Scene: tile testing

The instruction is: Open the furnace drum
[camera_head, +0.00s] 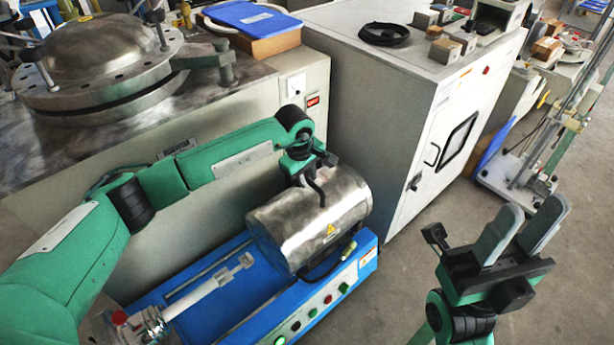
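The furnace drum (315,225) is a brushed metal cylinder with a yellow warning label, lying on its side on a blue base (235,300). Its two halves look closed together. My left gripper (316,188) points down at the top of the drum, by a dark curved piece that may be its handle. Its fingertips are small and partly hidden, so I cannot tell whether they grip anything. My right gripper (533,212) is at the lower right, away from the drum, with its two grey fingers apart and nothing between them.
A white cabinet (350,110) stands behind the drum. A metal domed vessel (95,50) sits on a bench at the upper left. A stand with a tall frame (520,175) is at the right. Open floor lies between the blue base and my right gripper.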

